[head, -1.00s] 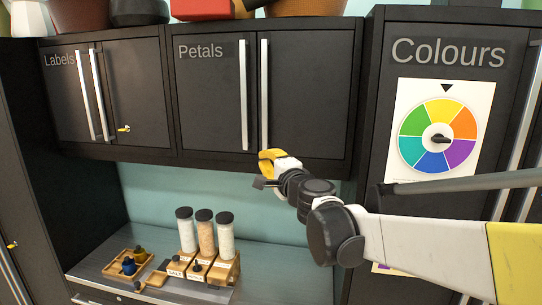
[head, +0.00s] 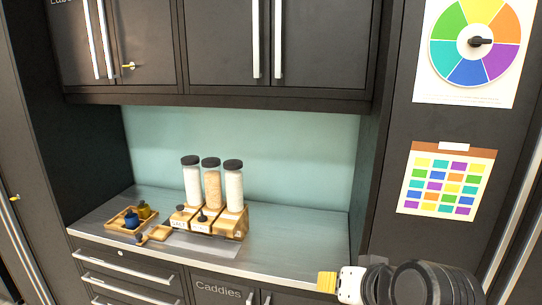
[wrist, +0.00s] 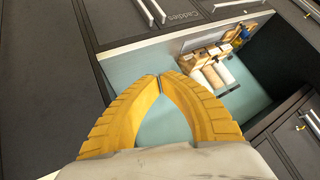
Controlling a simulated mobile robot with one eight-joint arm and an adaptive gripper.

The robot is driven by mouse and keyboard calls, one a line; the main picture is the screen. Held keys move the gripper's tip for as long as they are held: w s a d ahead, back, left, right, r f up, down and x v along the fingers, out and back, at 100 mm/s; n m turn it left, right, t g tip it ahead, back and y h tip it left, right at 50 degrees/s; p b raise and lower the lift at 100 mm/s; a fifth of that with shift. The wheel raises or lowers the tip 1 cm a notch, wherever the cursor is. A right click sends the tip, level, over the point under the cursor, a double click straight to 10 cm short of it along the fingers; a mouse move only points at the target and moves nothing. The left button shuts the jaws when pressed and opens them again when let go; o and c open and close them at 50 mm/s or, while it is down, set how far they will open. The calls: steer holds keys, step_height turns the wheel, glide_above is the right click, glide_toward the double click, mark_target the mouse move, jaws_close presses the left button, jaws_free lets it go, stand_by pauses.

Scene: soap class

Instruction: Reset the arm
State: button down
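My gripper shows in the wrist view (wrist: 160,78), its two yellow fingers meeting at the tips with nothing between them. In the head view my gripper (head: 327,282) is at the bottom, right of centre, in front of the counter's front edge. My arm reaches in from the bottom right corner, with its dark wrist joints partly cut off by the frame.
The counter (head: 290,235) holds several lidded jars (head: 211,185) in wooden holders and a small wooden tray (head: 118,224). Wall cabinets (head: 280,45) hang above. A colour wheel poster (head: 425,90) and a colour chart (head: 449,180) are on the right cabinet.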

steer(key=s+d+f+g+h+b, duration=0.1)
steer(key=s+d+f, duration=0.2)
steer(key=d+f, duration=0.1)
steer(key=s+d+f+n+h+b, duration=0.1)
steer(key=s+d+f+h+b, duration=0.1)
steer(key=f, duration=0.5)
steer(key=shift+s+d+g, duration=0.4)
steer(key=shift+s+d, duration=0.5)
steer(key=shift+s, duration=0.35)
steer(key=shift+f, duration=0.1)
